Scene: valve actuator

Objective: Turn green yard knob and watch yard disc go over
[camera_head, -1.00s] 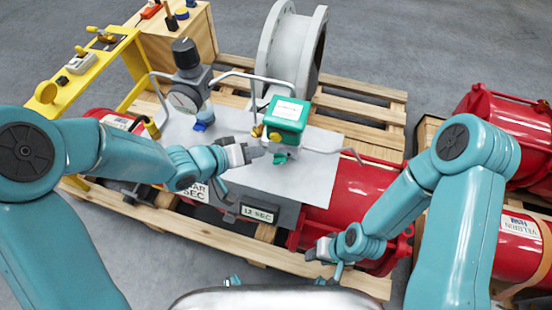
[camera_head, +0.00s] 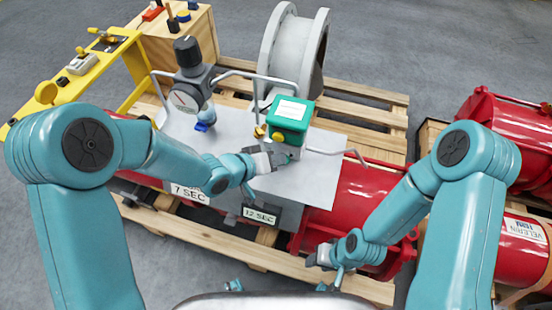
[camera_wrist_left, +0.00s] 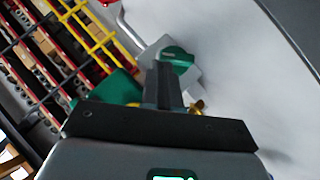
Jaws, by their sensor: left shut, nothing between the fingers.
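The green knob (camera_wrist_left: 178,56) sits on a grey plate in the left wrist view, just past my left fingertips (camera_wrist_left: 163,68). I cannot tell whether they touch it. In the head view my left gripper (camera_head: 284,159) is shut, low at the front of the green-topped box (camera_head: 290,115), and hides most of the knob. The box has a white label on top and a yellow button on its front. I cannot pick out the yard disc. My right gripper (camera_head: 326,256) hangs low by the red cylinder, and its jaws are too small to read.
A round gauge (camera_head: 184,100) with a dark cap stands left of the box on the grey panel (camera_head: 312,178). Bent grey tubes rise around them. A large grey flange (camera_head: 291,50) stands behind. Red cylinders (camera_head: 505,120) lie at the right. A yellow rack (camera_head: 80,68) is back left.

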